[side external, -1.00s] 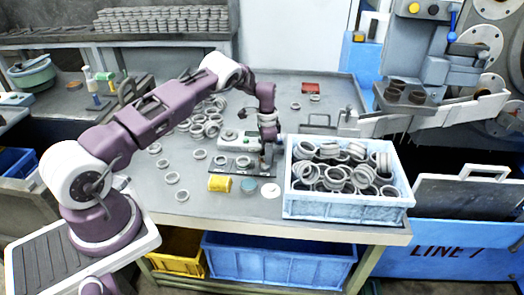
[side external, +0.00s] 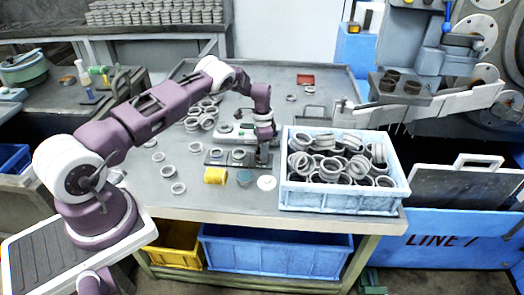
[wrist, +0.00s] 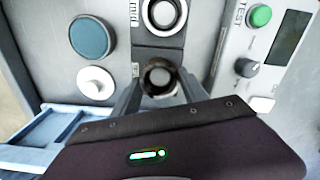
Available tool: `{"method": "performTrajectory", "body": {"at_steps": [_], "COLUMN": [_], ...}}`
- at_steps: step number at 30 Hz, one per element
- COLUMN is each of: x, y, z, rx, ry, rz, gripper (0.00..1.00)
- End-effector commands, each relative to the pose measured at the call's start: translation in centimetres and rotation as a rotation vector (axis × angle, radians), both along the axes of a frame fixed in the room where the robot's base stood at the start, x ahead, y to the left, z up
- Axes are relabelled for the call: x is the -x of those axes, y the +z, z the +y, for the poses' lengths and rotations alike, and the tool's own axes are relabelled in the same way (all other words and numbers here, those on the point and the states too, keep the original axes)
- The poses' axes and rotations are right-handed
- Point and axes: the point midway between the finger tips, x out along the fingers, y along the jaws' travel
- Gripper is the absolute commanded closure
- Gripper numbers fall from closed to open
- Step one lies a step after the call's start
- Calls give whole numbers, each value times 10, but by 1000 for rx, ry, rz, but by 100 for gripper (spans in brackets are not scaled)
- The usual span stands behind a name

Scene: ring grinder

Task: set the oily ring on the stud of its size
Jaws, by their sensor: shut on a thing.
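My gripper (wrist: 160,94) is shut on a dark, oily-looking ring (wrist: 147,76) in the wrist view, one finger at each side. A pale round stud top shows inside the ring, so the ring is over or around that stud; I cannot tell how far down it sits. In the side view my gripper (side external: 264,158) points down at the right end of a dark stud plate (side external: 228,162), and the held ring is mostly hidden. A lighter ring (wrist: 149,14) surrounds the stud by the "MID" label. Another ring (side external: 215,153) is at the plate's left end.
A blue crate (side external: 335,200) full of rings stands close on the right. A tester with a green button (wrist: 261,15) is behind the plate. A teal disc (wrist: 91,37), a white disc (wrist: 95,83) and a yellow block (side external: 215,175) lie in front. Loose rings lie left.

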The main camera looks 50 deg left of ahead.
Motion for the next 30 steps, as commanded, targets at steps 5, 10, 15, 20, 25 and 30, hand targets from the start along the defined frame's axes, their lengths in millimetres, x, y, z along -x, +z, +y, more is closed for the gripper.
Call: {"method": "performTrajectory", "body": {"at_steps": [5, 10, 15, 20, 25, 30], "x": [0, 0, -1, -1, -1, 0], "y": [0, 0, 5, 37, 65, 71], "z": [0, 0, 0, 0, 0, 0], "rx": [0, 0, 0, 0, 1, 0], "ry": [0, 0, 0, 0, 1, 0], "rz": [0, 0, -1, -4, -3, 0], "gripper": [25, 23, 23, 23, 23, 23]}}
